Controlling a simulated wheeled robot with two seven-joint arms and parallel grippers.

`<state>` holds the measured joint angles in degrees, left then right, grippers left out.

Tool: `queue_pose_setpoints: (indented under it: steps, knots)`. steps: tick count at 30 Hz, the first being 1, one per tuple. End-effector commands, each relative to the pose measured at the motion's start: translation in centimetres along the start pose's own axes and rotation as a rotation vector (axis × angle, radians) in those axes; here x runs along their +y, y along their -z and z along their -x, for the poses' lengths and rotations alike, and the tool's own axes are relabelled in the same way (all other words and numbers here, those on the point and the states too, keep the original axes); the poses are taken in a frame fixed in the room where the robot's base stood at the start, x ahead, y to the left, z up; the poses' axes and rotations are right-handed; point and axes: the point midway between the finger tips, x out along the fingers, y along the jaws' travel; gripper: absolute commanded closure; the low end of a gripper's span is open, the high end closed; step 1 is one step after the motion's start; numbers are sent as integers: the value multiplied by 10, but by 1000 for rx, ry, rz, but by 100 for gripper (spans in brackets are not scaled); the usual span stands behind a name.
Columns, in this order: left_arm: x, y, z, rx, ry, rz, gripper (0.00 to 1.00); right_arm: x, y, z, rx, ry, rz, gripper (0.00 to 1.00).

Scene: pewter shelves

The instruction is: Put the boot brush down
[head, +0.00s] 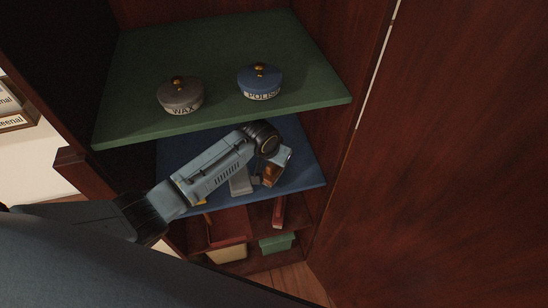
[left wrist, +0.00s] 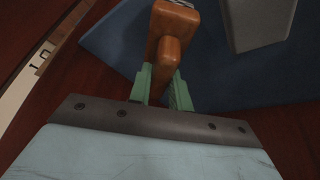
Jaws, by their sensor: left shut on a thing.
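The boot brush has a brown wooden body and handle, seen at close range in the left wrist view (left wrist: 168,48). My left gripper (left wrist: 162,80) has green fingers, one on each side of the handle, and is shut on it. In the head view the brown brush (head: 271,174) shows just beyond my left wrist, over the blue shelf (head: 308,172). My arm hides part of the brush and much of that shelf. I cannot tell whether the brush touches the shelf. My right gripper is not in view.
A grey block-like thing (head: 240,183) stands on the blue shelf left of the brush. The green shelf (head: 220,50) above holds a grey WAX tin (head: 181,97) and a blue POLISH tin (head: 260,84). Below are a green box (head: 277,243) and a yellowish box (head: 227,255).

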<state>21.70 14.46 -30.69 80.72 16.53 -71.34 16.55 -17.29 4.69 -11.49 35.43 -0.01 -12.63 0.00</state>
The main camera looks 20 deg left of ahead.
Motion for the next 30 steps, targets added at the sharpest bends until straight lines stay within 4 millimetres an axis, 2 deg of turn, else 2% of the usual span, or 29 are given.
queue_pose_setpoints:
  steps: [2, 6, 17, 18, 23, 30]
  knots:
    - [-11, 10, -3, 1, 1, 2, 100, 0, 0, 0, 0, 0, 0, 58]
    - [-9, 3, -16, -1, -1, 0, 100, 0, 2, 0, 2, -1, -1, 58]
    - [-8, 1, -19, 0, -1, 0, 100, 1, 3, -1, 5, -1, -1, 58]
    - [-8, 1, -20, 0, -1, 0, 79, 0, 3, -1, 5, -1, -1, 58]
    - [-8, 1, -20, 0, -1, 0, 59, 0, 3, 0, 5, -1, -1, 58]
    - [-9, 1, -19, 0, -1, -1, 59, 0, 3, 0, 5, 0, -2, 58]
